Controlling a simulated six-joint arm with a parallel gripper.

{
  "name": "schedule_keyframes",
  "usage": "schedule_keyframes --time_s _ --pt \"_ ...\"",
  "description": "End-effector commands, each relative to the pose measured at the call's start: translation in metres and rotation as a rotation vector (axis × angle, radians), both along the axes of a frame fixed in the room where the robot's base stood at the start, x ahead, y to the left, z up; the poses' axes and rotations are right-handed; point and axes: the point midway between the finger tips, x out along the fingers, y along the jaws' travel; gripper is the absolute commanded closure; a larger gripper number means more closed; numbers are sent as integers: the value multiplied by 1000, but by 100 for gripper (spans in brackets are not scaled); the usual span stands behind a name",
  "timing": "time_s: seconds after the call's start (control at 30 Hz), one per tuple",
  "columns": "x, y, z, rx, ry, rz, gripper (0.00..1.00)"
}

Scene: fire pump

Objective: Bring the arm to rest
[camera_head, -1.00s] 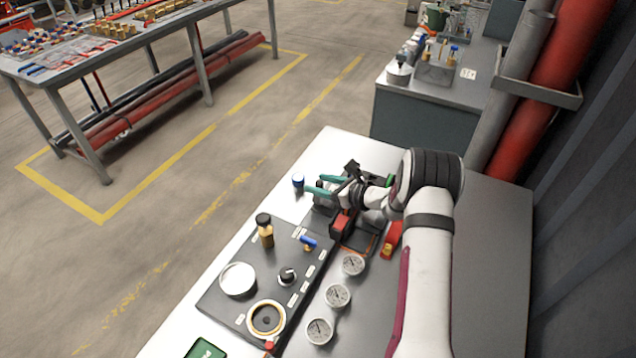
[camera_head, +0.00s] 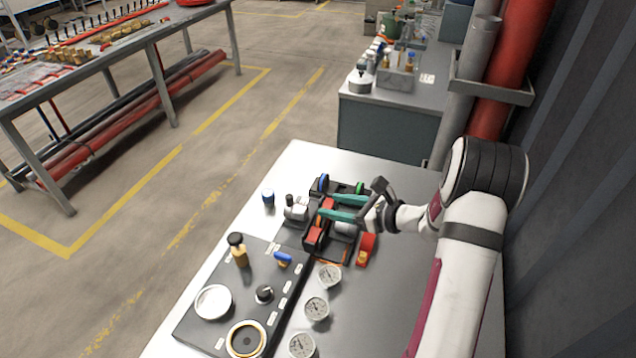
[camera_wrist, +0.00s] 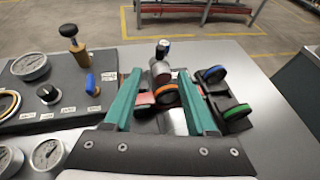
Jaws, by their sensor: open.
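My gripper (camera_head: 338,208) has two teal fingers spread apart with nothing held between them. It hangs over the pump assembly (camera_head: 318,240), which has red, black and silver parts with blue and green round caps. In the wrist view my gripper (camera_wrist: 165,100) points across the pump, with an orange-ringed part (camera_wrist: 166,94) showing between the fingers and a green-rimmed disc (camera_wrist: 237,112) to the right of them. I cannot tell the exact height of the fingers above the pump. Parts of the pump are hidden behind the fingers.
A dark control panel (camera_head: 215,325) with a brown-bodied valve (camera_head: 238,250), a blue lever (camera_head: 283,259) and a black knob (camera_head: 264,293) lies left of the pump. Several gauges (camera_head: 317,308) stand beside it. Red pipes (camera_head: 508,70) rise at the right wall. Bare tabletop (camera_head: 310,160) lies beyond the pump.

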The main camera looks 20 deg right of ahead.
Motion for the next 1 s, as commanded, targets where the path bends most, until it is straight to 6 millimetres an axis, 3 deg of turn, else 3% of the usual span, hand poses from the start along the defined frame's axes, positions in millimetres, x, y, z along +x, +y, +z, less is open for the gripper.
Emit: schedule_keyframes --time_s 0.1,0.17,0.27,0.37,0.4,0.47,0.5,0.6,0.7,0.8,1.0 --pt "0 2 2 -4 -1 8 43" --pt "-1 17 11 -28 -5 61 43" --pt "-17 79 46 -141 -24 294 43" --pt "-71 164 85 -336 -52 666 43" --pt "-102 193 96 -431 -66 826 43" --pt "-157 225 106 -590 -89 1073 43" --pt "-194 236 108 -704 -106 1231 43" --pt "-266 235 105 -966 -138 1538 43" --pt "-303 219 100 -1159 -157 1720 43" --pt "-317 208 97 -1257 -163 1800 43" --pt "-320 204 96 -1277 -161 1815 43"
